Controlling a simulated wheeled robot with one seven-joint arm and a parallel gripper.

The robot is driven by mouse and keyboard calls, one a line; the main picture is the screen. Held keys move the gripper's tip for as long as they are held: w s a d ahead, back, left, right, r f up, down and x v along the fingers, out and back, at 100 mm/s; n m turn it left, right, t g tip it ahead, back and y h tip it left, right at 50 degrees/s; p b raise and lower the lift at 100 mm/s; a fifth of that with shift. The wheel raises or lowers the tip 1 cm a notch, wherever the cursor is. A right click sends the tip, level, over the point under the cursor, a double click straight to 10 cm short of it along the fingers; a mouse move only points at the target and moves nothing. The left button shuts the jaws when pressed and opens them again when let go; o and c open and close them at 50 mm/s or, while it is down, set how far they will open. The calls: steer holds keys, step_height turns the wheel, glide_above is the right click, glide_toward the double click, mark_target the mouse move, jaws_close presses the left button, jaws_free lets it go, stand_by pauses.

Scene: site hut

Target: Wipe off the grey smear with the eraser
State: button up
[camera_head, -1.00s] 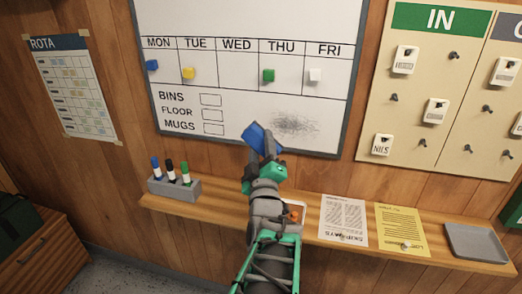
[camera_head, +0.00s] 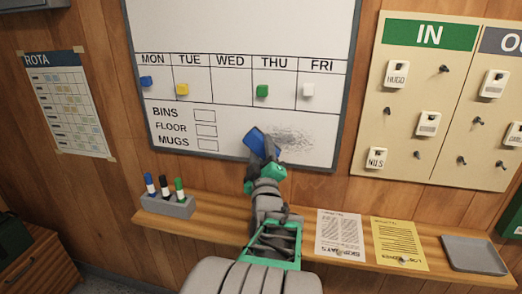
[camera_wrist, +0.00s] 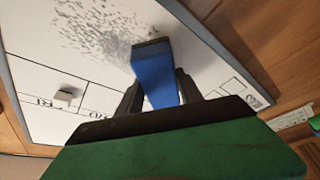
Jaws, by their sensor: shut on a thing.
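My gripper (camera_head: 265,154) is shut on the blue eraser (camera_head: 253,140) in front of the lower part of the whiteboard (camera_head: 240,25). In the wrist view the eraser (camera_wrist: 154,72) stands out between the two fingers, its dark end at the edge of the smear. I cannot tell whether the eraser touches the board. My gripper hides a little of the board's lower edge.
Magnets in several colours, such as the green magnet (camera_head: 262,91) and white magnet (camera_head: 308,90), sit on the board above. Below, the wooden shelf (camera_head: 205,222) holds a pen holder (camera_head: 168,206), two papers and a grey tray (camera_head: 473,254). The peg board (camera_head: 400,155) is to the right.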

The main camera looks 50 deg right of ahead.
steer(key=shift+w+d+b, duration=0.35)
steer(key=shift+d+b, duration=0.35)
steer(key=shift+d, duration=0.15)
stand_by(0.3)
